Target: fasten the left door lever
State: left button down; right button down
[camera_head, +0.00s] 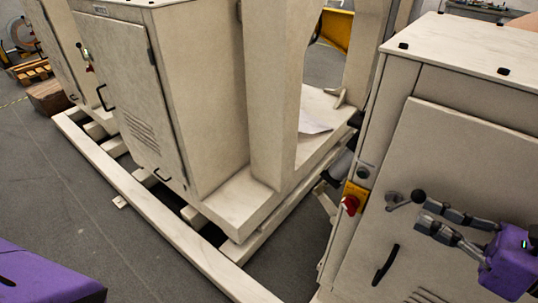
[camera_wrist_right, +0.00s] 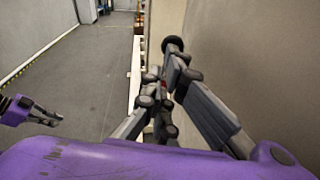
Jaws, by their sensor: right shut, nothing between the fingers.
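The door lever (camera_head: 405,199) sits on the beige cabinet door at the right of the head view. The knob also shows in the right wrist view (camera_wrist_right: 172,45), just beyond the fingertips. My right gripper (camera_head: 424,213) is shut and empty, its fingertips close beside the knob; whether they touch it I cannot tell. My left gripper (camera_wrist_right: 38,113) shows at the left edge of the right wrist view, away from the lever; its opening is unclear.
A red rotary switch on a yellow plate (camera_head: 353,199) is left of the lever. A black door handle (camera_head: 386,264) is below it. A second beige cabinet (camera_head: 125,80) stands on a pale frame at the left. Grey floor lies open at the left.

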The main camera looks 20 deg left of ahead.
pick_arm(q)
jog(key=shift+w+r, duration=0.1)
jog(key=shift+r, duration=0.15)
pick_arm(e)
jog(key=shift+w+a+r, duration=0.2)
jog(key=shift+a+r, duration=0.55)
jog(key=shift+r, duration=0.35)
dwell(0.8)
